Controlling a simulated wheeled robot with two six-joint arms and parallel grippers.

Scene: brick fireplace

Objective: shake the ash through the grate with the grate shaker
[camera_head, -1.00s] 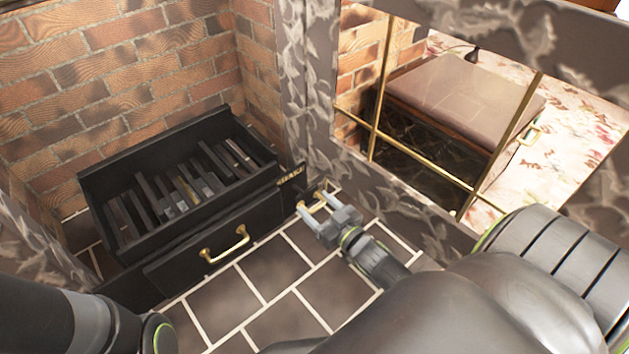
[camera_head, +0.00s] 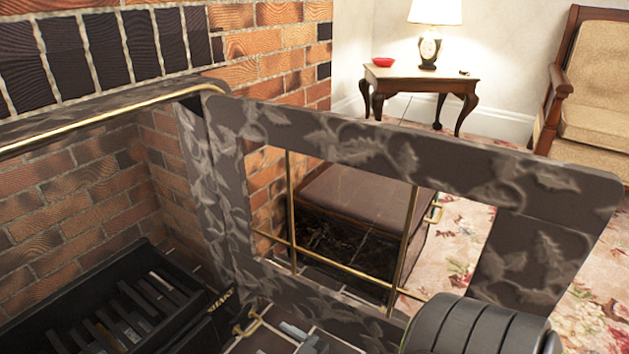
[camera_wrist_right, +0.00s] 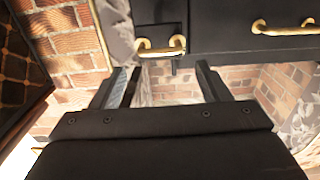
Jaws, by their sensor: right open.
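The black fire grate (camera_head: 140,310) with its bars sits in the brick fireplace at the lower left of the head view. Its front bears a label reading SHAKE (camera_head: 222,300). A small brass loop handle (camera_head: 248,324), the grate shaker's, sticks out near that label. It also shows at the top of the right wrist view (camera_wrist_right: 160,47). My right gripper (camera_wrist_right: 166,75) is open and empty, its fingers on either side of the space in front of this handle. The head view shows only part of this gripper (camera_head: 302,338) at the bottom edge. My left gripper is not in view.
An open fire screen (camera_head: 350,145) with brass bars stands right of the grate, close to my right arm. A larger brass drawer handle (camera_wrist_right: 285,27) is beside the shaker handle. A brown-topped box (camera_head: 365,200), side table (camera_head: 420,80) and armchair (camera_head: 595,90) are beyond.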

